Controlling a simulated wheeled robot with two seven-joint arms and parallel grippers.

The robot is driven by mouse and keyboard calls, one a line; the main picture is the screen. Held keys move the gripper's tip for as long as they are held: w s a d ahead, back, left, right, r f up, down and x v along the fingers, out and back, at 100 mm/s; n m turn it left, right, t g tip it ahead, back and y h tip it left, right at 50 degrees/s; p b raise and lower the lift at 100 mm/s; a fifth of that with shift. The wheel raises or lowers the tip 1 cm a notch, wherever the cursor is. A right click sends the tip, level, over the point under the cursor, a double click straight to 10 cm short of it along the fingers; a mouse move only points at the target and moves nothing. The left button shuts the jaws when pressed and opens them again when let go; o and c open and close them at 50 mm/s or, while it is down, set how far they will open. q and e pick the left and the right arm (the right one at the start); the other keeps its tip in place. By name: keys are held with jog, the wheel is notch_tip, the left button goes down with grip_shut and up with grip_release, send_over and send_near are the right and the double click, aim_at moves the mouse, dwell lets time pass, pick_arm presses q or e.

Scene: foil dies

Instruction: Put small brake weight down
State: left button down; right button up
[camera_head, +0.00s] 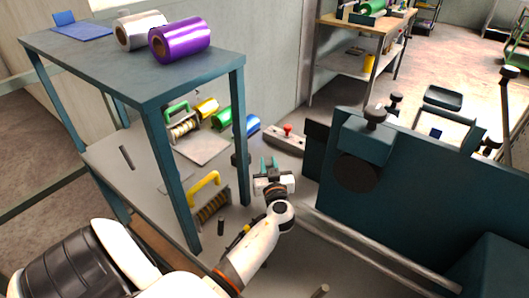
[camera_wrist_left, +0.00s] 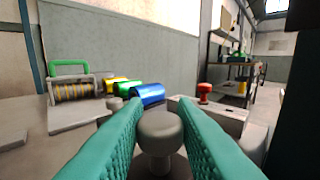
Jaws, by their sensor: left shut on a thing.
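The small brake weight (camera_wrist_left: 160,128), a grey round-topped knob on a narrower stem, sits between the two teal fingers of my left gripper (camera_wrist_left: 160,135) in the left wrist view. The fingers are shut on it and it looks upright. In the head view my left gripper (camera_head: 269,164) is over the grey lower surface, right of the table's front leg. The held weight is hard to make out there. Whether its base touches the surface is hidden. My right gripper is not in view.
A box with a red knob (camera_head: 287,130) and green, blue and gold foil rolls (camera_head: 222,118) lie behind. A yellow-handled die (camera_head: 212,198) stands nearer. A large teal machine (camera_head: 400,190) blocks the right side.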

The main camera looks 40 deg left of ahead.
aim_at(266, 162)
pick_arm(q)
jog(key=shift+w+a+f+p, duration=0.2)
jog(key=shift+w+a+f, duration=0.65)
jog(key=shift+a, duration=0.15)
jog(key=shift+w+a+f+p, duration=0.15)
jog(key=shift+w+a+f, duration=0.65)
jog(key=shift+a, duration=0.2)
jog(key=shift+s, duration=0.1)
jog(key=shift+f, duration=0.15)
jog(key=c, duration=1.2)
grip_release()
jog(key=shift+d, duration=0.1)
